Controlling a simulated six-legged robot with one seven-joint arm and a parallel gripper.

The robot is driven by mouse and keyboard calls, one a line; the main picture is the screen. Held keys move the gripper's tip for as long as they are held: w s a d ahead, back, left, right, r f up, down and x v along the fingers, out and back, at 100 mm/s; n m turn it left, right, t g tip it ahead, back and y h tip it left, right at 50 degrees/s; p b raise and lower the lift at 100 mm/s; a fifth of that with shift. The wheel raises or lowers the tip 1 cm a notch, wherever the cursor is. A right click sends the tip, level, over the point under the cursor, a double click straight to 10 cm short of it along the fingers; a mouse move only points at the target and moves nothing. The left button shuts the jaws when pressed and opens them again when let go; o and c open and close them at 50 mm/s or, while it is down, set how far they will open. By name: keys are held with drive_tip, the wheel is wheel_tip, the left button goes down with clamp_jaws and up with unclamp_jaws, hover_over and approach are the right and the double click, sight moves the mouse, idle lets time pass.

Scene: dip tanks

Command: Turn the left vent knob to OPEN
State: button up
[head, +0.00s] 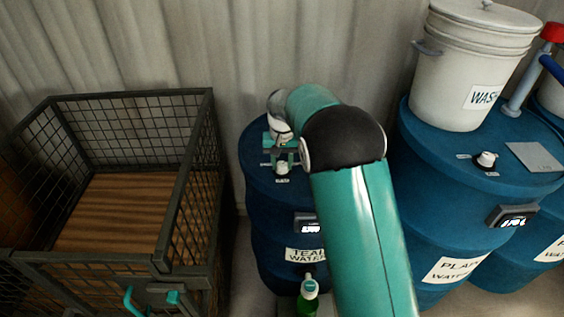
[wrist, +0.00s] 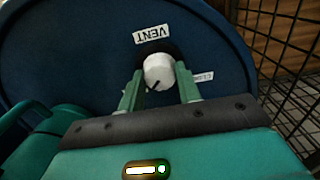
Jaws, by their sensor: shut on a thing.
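The left vent knob (wrist: 158,70) is white and round, on the blue lid of the left drum (head: 262,232). In the wrist view my gripper (wrist: 160,77) has a green finger on each side of it and is shut on it. A dark pointer mark shows on the knob's lower left edge. An upside-down VENT label (wrist: 152,34) lies above the knob. A small label (wrist: 203,76) on the right is too small to read surely. In the head view the knob (head: 282,168) shows just below my gripper (head: 281,158).
A wire cage cart (head: 160,215) stands left of the drum. A second blue drum (head: 435,215) on the right carries a white bucket (head: 463,75) and another white knob (head: 487,159). A green bottle (head: 307,301) is in front of the left drum. A corrugated wall is behind.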

sight(282, 164)
idle(0.3)
drive_tip(key=o, duration=1)
wheel_tip(282, 164, up, 14)
